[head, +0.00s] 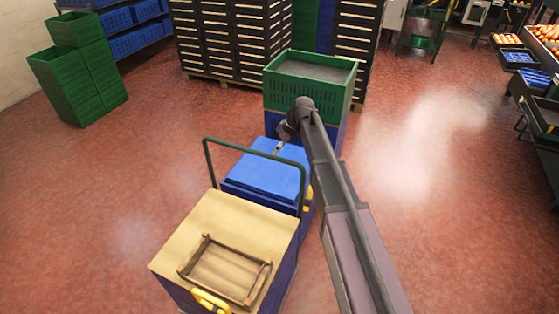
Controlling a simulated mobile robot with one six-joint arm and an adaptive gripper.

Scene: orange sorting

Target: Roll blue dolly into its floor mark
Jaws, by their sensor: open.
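A low blue body with a flat top (265,176), which looks like the blue dolly, stands in the middle of the head view. A dark green hoop handle (254,151) rises around it; I cannot tell exactly where the handle joins. My arm reaches forward from the bottom right. My gripper (278,148) is small in the picture, open, above the far part of the blue top and close to the handle's top bar. I cannot tell whether it touches either. No floor mark shows; the dolly's wheels are hidden.
A green crate (310,92) on a blue base stands just beyond the blue top. Dark drawer cabinets (232,40) line the back. Green crates (75,85) are stacked at left; produce stands (540,90) are at right. Red floor is open on both sides.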

